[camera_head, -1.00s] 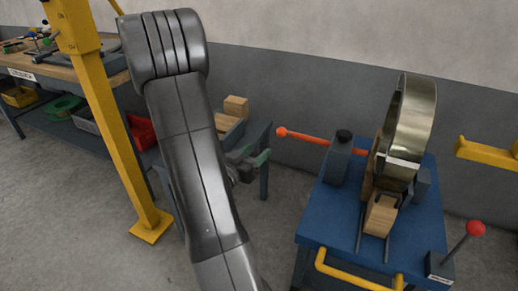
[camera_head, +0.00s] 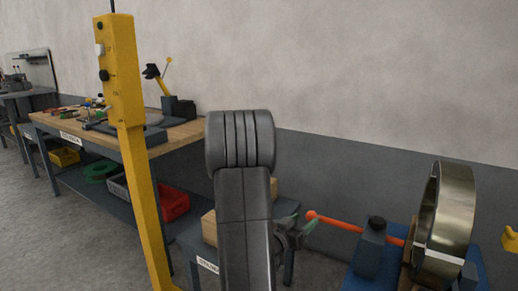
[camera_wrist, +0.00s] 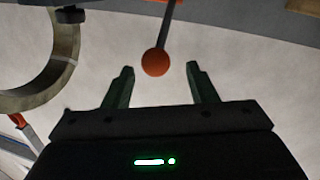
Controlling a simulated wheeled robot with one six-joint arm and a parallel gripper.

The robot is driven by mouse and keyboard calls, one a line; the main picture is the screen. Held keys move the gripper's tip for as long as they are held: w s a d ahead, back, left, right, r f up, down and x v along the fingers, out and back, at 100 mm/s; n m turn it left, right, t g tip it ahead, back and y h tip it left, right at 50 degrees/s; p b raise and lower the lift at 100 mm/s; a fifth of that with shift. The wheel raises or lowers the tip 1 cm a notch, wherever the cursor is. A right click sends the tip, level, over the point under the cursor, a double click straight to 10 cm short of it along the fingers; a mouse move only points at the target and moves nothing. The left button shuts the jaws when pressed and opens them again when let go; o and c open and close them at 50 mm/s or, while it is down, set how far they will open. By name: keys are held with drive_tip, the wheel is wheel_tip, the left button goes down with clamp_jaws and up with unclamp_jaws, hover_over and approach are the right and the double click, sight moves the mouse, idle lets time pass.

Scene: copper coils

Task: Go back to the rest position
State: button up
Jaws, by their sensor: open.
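My gripper (camera_wrist: 160,80) is open and empty in the wrist view, its two dark green fingers apart. The orange ball end of a lever (camera_wrist: 156,62) shows beyond and between the fingertips; I cannot tell the gap, but nothing is gripped. In the head view my grey arm stands up in the middle, and my gripper is partly visible at its right (camera_head: 298,230), close to the red-orange lever (camera_head: 340,222). A large metal coil ring (camera_head: 447,215) stands upright on the blue cart (camera_head: 364,283) at the right; part of it also shows in the wrist view (camera_wrist: 40,65).
A yellow post (camera_head: 140,180) stands left of my arm. Behind it is a wooden-topped workbench (camera_head: 165,138) with tools, and a red bin (camera_head: 172,205) on its lower shelf. Wooden blocks (camera_head: 209,227) sit on a low table behind my arm. Bare floor shows at lower left.

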sight(309, 219)
drive_tip(key=x, duration=0.4)
drive_tip(key=shift+w+d, duration=0.15)
drive_tip(key=shift+d, duration=0.2)
drive_tip(key=shift+s, duration=0.2)
